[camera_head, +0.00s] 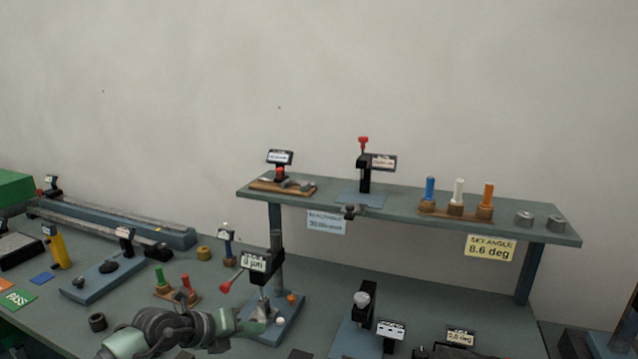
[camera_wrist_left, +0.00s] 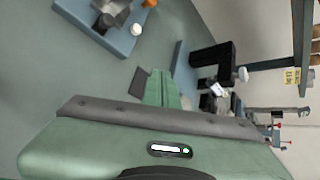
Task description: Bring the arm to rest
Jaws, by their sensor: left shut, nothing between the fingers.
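My left arm enters at the bottom of the head view, and its green gripper (camera_head: 256,327) points right, over the front of the bench near a blue-based gauge stand (camera_head: 287,327). I cannot tell whether it touches that stand. In the left wrist view the gripper fingers (camera_wrist_left: 162,88) are together, shut, with nothing between them. The same blue base (camera_wrist_left: 120,38), with a white ball and an orange knob, shows beyond the fingers at the upper left. My right gripper is in neither view.
A raised shelf (camera_head: 400,207) carries gauges, coloured pins and metal cylinders. A second blue fixture with a black post (camera_head: 362,300) stands right of the gripper. Left are a pin rack (camera_head: 176,292), a dark ring (camera_head: 97,322) and a long rail (camera_head: 110,221). Bare bench (camera_head: 450,290) shows at right.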

